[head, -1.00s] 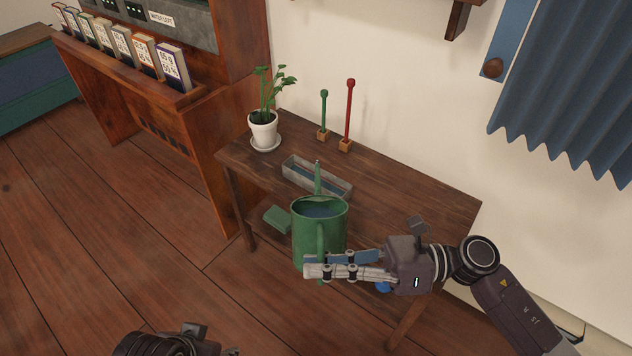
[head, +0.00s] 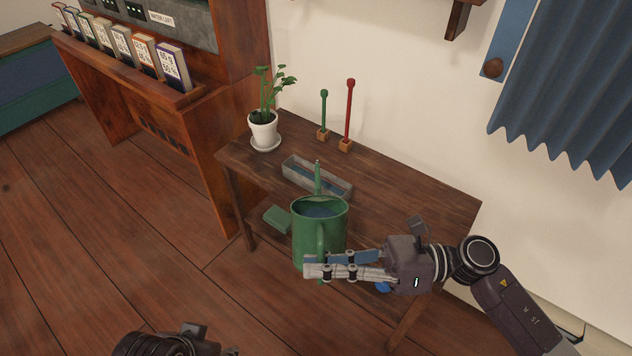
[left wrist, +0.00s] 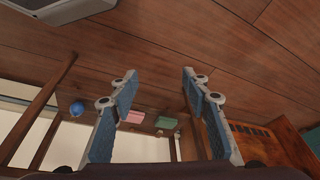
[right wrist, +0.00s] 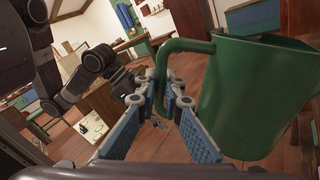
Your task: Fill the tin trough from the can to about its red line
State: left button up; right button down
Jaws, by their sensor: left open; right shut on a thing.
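The green watering can (head: 306,238) hangs in my right gripper (head: 308,266), which is shut on its handle; the handle also shows between the fingers in the right wrist view (right wrist: 163,85). Bluish water shows in the can's open top. The can looks nearly upright. Its spout (head: 318,180) points away from me and overlaps the grey tin trough (head: 299,181) on the table. Blue and a thin reddish streak show inside the trough; the exact level against the red line is too small to tell. My left gripper (left wrist: 160,75) is open and empty, away from the table.
The trough stands on a brown wooden table (head: 420,205). A potted plant (head: 263,128), a green peg (head: 323,115) and a red peg (head: 348,115) stand behind it. A green block (head: 277,217) and a blue ball (head: 383,287) are lower down. The table's right part is clear.

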pick_arm(q)
jog(key=shift+r, duration=0.1)
pick_arm(e)
jog(key=shift+r, duration=0.3)
jog(key=shift+w+r+p, duration=0.1)
jog(key=shift+r+p, duration=0.1)
jog(key=shift+p, duration=0.15)
pick_arm(q)
jog(key=shift+w+p, duration=0.1)
jog(key=shift+p, duration=0.2)
pick_arm(e)
jog(key=shift+r, duration=0.3)
pick_arm(q)
jog(key=shift+f, duration=0.35)
jog(key=shift+w+d+r, duration=0.1)
jog(key=shift+d+r, duration=0.05)
jog(key=shift+r, duration=0.1)
jog(key=shift+f, duration=0.1)
